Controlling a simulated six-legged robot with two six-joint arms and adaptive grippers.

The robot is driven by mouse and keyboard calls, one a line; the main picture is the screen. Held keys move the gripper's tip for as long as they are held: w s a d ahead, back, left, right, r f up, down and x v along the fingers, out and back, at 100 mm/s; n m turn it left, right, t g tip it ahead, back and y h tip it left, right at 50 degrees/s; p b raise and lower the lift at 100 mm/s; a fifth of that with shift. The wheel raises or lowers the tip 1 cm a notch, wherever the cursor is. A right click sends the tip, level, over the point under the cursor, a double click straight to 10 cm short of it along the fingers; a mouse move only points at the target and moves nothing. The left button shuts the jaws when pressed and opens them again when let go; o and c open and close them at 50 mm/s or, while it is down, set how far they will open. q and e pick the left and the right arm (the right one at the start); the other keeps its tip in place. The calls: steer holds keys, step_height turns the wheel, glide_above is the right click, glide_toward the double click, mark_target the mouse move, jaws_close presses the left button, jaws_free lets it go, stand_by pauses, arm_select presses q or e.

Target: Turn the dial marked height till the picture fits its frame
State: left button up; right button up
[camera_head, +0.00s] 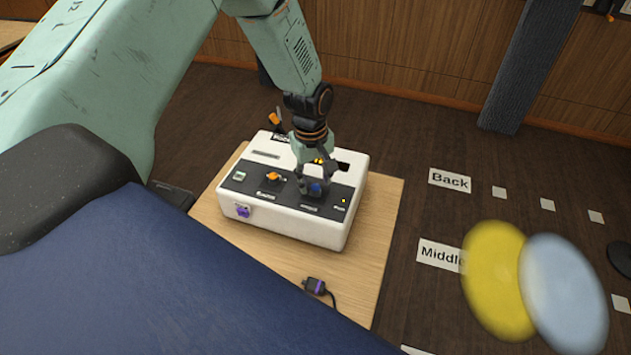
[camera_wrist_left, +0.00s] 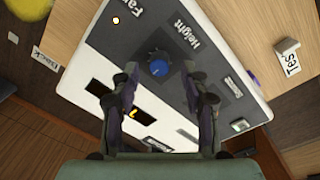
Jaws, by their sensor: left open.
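The white control box (camera_head: 345,226) has a dark sloping panel. In the head view the left gripper (camera_head: 313,180) comes down onto the panel from above. No picture in a frame is clearly seen. My right gripper is not in view.
The box stands on a wooden board (camera_head: 385,215). An orange knob (camera_head: 274,176) and a purple part (camera_head: 243,211) are on the box. A dark plug (camera_head: 315,286) lies in front. Blurred yellow (camera_head: 492,280) and pale blue (camera_head: 563,295) discs show at right, near floor labels.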

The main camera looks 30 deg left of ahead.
arm_select(q)
steer(key=shift+a+f, duration=0.1)
steer(key=shift+f, duration=0.85)
steer(key=shift+d+r, duration=0.1)
steer(key=shift+d, duration=0.1)
steer(key=shift+w+a, duration=0.1)
steer(key=shift+a, duration=0.1)
steer(key=c, duration=0.5)
jaws_close()
